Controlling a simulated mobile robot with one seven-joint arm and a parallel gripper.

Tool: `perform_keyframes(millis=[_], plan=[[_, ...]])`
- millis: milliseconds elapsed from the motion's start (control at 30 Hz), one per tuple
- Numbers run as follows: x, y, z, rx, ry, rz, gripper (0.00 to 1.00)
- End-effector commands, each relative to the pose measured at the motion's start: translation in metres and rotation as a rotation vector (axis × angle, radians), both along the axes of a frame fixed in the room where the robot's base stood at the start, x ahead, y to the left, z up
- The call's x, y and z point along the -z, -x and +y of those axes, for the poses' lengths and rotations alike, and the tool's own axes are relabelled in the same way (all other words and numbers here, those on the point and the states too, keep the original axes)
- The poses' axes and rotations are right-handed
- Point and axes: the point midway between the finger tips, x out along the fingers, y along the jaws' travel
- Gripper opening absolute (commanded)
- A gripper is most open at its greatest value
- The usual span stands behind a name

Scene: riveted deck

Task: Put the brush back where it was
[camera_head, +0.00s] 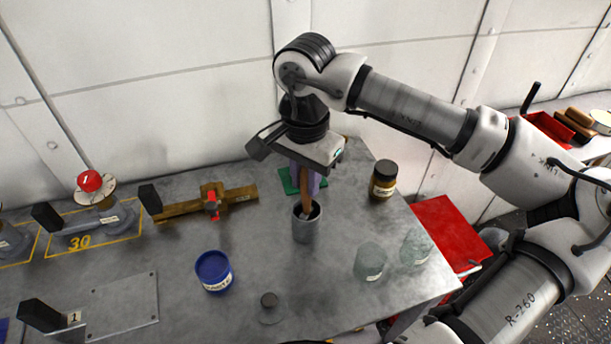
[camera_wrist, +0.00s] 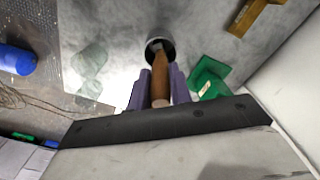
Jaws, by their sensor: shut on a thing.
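The brush (camera_head: 305,198) has a brown wooden handle and stands close to upright, its lower end inside a grey metal cup (camera_head: 307,232) on the metal table. My gripper (camera_head: 309,182) is above the cup, its purple fingers shut on the handle. In the wrist view the brush handle (camera_wrist: 160,82) lies between the two purple fingers of my gripper (camera_wrist: 160,88), and the dark mouth of the cup (camera_wrist: 168,45) shows beyond it. The brush's lower end is hidden in the cup.
A green object (camera_head: 289,180) lies behind the cup. A dark-capped jar (camera_head: 383,180) stands to the right, two clear glass jars (camera_head: 369,262) at front right, a blue tub (camera_head: 213,271) at front left. A brass fixture (camera_head: 207,203) stands left. A red panel (camera_head: 448,232) is beyond the table's right edge.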

Motion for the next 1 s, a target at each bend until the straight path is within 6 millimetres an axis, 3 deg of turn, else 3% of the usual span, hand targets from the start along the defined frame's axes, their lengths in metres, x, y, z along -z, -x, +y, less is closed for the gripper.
perform_keyframes(millis=[33, 67, 200, 633, 1000], plan=[[0.003, 0.000, 0.000, 0.000, 0.000, 0.000, 0.00], [0.001, 0.000, 0.000, 0.000, 0.000, 0.000, 0.25], [0.001, 0.000, 0.000, 0.000, 0.000, 0.000, 0.43], [-0.008, -0.001, 0.000, 0.001, 0.000, -0.002, 0.43], [-0.084, -0.001, 0.000, 0.002, 0.000, -0.002, 0.43]])
